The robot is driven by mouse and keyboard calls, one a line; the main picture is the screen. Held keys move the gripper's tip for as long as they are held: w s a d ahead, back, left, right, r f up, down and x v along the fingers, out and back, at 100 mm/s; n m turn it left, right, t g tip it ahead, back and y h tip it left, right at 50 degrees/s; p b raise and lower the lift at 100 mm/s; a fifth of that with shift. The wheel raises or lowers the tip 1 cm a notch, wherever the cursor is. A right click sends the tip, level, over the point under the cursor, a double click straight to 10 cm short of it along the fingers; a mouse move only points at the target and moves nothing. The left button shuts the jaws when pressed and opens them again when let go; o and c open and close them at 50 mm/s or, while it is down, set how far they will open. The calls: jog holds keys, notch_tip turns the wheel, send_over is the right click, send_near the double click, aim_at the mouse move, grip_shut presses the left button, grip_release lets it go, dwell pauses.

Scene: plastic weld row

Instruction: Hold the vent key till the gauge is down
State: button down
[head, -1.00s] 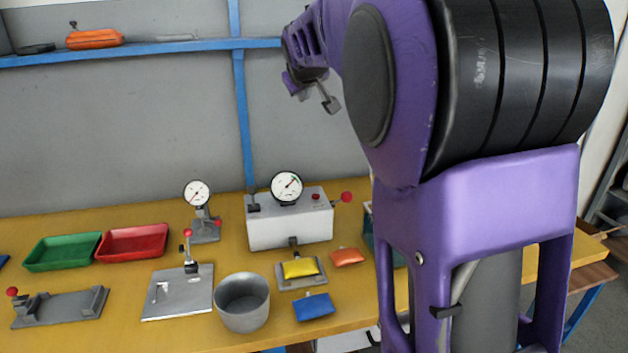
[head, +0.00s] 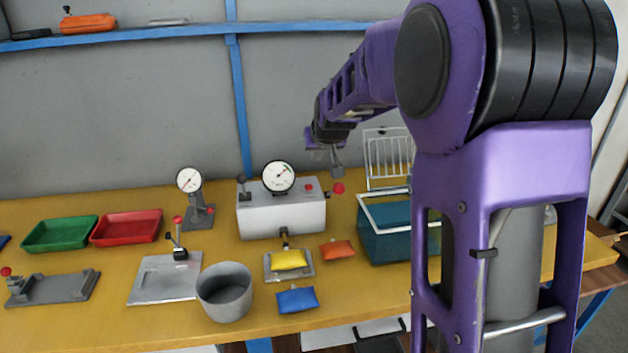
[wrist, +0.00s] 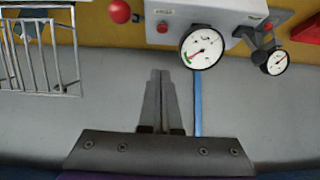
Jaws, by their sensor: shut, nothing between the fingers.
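A pale grey box (head: 282,219) stands at the back of the bench. It carries a round white gauge (head: 278,177), whose needle points up and right near a green mark. A small red button (head: 309,187), perhaps the vent key, is on the box top; it also shows in the wrist view (wrist: 162,27). A red ball knob (head: 338,188) is at the box's right end. My gripper (head: 338,171) is shut and empty, above the box's right end and just above the knob in the picture. In the wrist view its fingers (wrist: 160,72) touch nothing.
A teal basin (head: 385,249) and white wire rack (head: 388,155) stand right of the box. Yellow (head: 288,259), orange (head: 338,250) and blue (head: 297,300) pouches lie in front. A second gauge stand (head: 197,211) is to the left.

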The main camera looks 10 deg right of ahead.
send_over(309, 187)
jog(key=s, duration=0.1)
notch_tip(309, 187, down, 8)
jog(key=shift+d+r+b, duration=0.15)
jog(key=shift+b, duration=0.15)
notch_tip(309, 187, down, 2)
jog(key=shift+s+f, duration=0.15)
jog(key=shift+f, duration=0.5)
